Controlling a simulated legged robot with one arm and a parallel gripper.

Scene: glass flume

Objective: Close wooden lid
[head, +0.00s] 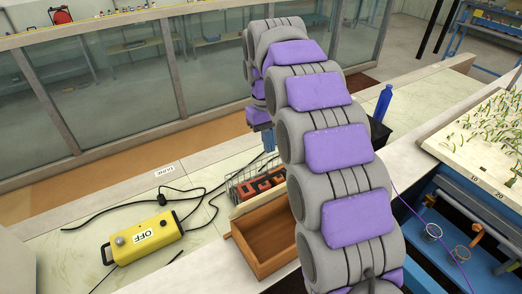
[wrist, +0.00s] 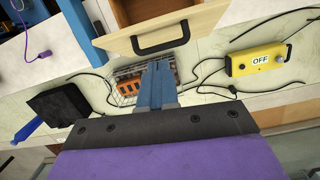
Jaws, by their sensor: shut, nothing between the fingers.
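A wooden box (head: 270,241) sits on the pale counter beside my arm in the head view. Its top is uncovered and its brown inside shows. A light wooden panel with a black handle (wrist: 160,38) stands along one side of the box in the wrist view; it looks like the lid, raised. Its edge shows in the head view (head: 257,202). My gripper (wrist: 158,68) has blue fingers, shut and empty, over the wire basket on the handle side of the panel. The fingers appear apart from the handle. In the head view, my arm partly hides my gripper (head: 268,140).
The wire basket (head: 233,190) holds orange-red blocks beside the box. A yellow device (head: 145,237) marked OFF lies to the left with black cables. A blue bottle (head: 383,103) and a black container (wrist: 60,105) stand across from it. A glass wall (head: 210,70) is behind.

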